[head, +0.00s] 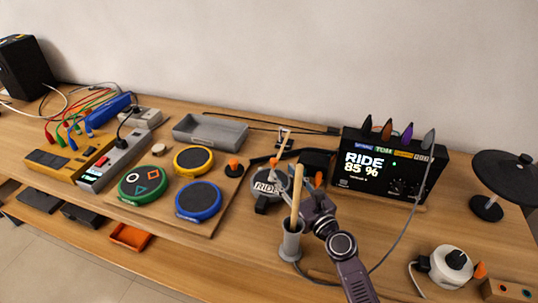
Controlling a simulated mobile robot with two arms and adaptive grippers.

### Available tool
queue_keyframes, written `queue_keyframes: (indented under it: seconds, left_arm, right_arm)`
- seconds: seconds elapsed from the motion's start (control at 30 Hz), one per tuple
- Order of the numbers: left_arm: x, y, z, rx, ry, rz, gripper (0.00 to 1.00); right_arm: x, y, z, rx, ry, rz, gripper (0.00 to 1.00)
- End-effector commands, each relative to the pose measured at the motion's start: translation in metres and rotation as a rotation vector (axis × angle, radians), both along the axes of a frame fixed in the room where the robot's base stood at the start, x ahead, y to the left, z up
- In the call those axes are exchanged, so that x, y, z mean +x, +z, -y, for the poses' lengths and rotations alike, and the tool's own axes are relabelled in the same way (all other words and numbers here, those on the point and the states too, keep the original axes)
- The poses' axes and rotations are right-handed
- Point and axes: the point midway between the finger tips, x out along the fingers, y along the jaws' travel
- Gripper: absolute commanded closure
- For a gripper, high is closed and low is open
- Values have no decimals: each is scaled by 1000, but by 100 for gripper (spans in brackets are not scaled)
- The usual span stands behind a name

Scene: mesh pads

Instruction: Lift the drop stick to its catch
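A pale wooden stick (296,200) stands almost upright in a grey cup (290,240) in the head view. A second, shorter light stick (283,142) slants up behind the round grey RIDE pad (264,203). I cannot tell which one is the drop stick, and I cannot make out its catch clearly. My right gripper (310,196) comes in from the lower right, just right of the upright stick and in front of the RIDE pad's right side. Its fingers are small and partly overlapped, so their opening and any contact are unclear. My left gripper is out of view.
A black box (391,170) reading "RIDE 85 %" stands behind right, its grey cable looping near my arm. Green (143,185), yellow (194,161) and blue (199,200) pads lie on a board at left. A white round device (451,266) sits front right.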

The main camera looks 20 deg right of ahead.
Motion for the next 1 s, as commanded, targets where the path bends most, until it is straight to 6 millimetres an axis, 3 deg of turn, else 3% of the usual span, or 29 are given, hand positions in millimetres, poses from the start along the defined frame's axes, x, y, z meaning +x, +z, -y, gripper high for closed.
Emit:
queue_keyframes:
  seconds: [0.3, 0.5, 0.83, 1.0]
  left_arm:
    - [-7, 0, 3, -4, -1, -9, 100]
    - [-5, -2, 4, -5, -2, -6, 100]
    - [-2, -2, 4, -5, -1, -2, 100]
    - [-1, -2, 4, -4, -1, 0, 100]
  right_arm:
    - [47, 1, -9, 1, 1, 1, 66]
    - [69, 0, -13, 0, 0, 1, 66]
    - [73, 0, -14, 0, 0, 0, 66]
    - [73, 0, -14, 0, 0, 0, 83]
